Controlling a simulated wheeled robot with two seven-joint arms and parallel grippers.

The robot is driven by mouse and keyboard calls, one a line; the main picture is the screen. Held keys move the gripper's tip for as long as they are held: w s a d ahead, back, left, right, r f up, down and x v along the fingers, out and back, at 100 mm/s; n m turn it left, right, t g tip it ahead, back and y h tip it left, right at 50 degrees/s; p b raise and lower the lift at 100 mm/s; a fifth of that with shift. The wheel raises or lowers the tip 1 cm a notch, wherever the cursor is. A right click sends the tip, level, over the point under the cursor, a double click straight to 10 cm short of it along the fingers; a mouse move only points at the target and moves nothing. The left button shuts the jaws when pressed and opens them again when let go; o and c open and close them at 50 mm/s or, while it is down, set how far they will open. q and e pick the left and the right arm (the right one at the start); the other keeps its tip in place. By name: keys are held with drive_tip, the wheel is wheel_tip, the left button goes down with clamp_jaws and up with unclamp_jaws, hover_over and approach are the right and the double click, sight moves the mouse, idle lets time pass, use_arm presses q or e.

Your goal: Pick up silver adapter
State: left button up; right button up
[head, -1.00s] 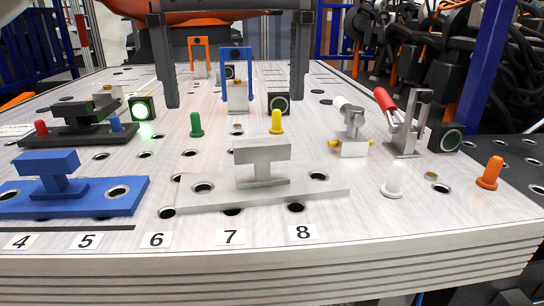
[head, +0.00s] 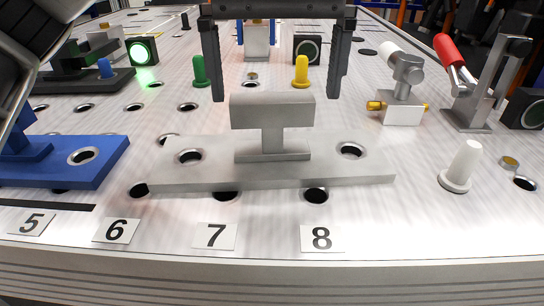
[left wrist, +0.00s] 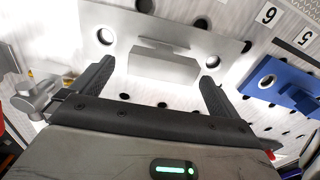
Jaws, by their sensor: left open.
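The silver adapter (head: 272,112) is a flat grey plate with a hole near each end and a raised T-shaped block in its middle. It lies on the perforated table behind labels 7 and 8. It also shows in the left wrist view (left wrist: 165,67), block between the finger lines. My left gripper (head: 276,98) is open and empty. In the head view its black fingers point down on either side of the block's top, apart from it. In the left wrist view its fingertips (left wrist: 156,75) flank the block with gaps. My right gripper is not in view.
A blue adapter (head: 100,170) lies to the left. Green (head: 199,72) and yellow (head: 301,72) pegs stand behind. A white peg (head: 462,165), a small clamp (head: 402,100) and a red-handled clamp (head: 470,85) stand to the right. The table's front strip is clear apart from number labels.

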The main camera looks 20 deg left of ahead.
sight(272, 97)
use_arm(q)
drive_tip(key=f, duration=0.4)
drive_tip(key=shift+s+a+f, duration=0.15)
drive_tip(key=shift+a+f, duration=0.1)
drive_tip(key=shift+f, duration=0.55)
drive_tip(key=shift+r, duration=0.1)
drive_tip(key=c, duration=1.8)
drive_tip(key=shift+o, duration=0.2)
drive_tip(key=shift+r, duration=0.1)
